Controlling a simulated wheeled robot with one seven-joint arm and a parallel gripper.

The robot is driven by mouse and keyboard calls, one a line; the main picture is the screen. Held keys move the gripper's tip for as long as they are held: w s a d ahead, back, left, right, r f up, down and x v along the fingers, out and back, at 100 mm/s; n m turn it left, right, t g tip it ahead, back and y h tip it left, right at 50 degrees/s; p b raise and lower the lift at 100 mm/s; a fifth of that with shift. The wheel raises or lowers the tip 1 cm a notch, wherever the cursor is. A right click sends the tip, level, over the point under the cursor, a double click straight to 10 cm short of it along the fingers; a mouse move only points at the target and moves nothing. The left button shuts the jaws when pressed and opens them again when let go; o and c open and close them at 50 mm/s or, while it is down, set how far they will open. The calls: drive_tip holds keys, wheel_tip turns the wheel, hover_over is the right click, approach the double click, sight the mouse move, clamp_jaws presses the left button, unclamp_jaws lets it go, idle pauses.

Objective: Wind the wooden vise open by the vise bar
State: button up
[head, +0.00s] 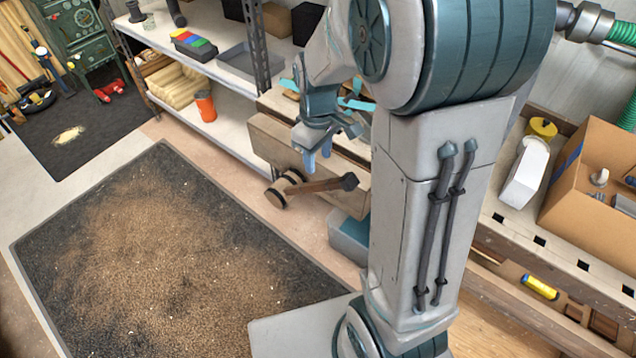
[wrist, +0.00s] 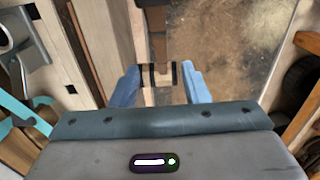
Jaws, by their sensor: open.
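The wooden vise (head: 266,141) is at the end of the workbench in the head view. Its round wooden hub (head: 276,192) has dark edges and stands out from the front. The brown vise bar (head: 318,186) reaches right from the hub, nearly level, to a dark knob. My gripper (head: 317,162) is open and points down above the hub and bar. In the wrist view the blue fingers of my gripper (wrist: 159,84) stand apart, with the dark-banded hub (wrist: 158,73) showing between them. The vise bar (wrist: 153,38) runs upward from there. I see no clear contact.
A dark mat (head: 150,260) covered in shavings leaves open floor at left. A cardboard box (head: 595,195) sits on the right-hand bench. A grey-blue bin (head: 350,238) is below the vise.

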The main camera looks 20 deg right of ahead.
sight(318, 182)
wheel_tip(318, 182, down, 11)
drive_tip(key=shift+r, duration=0.15)
clamp_jaws()
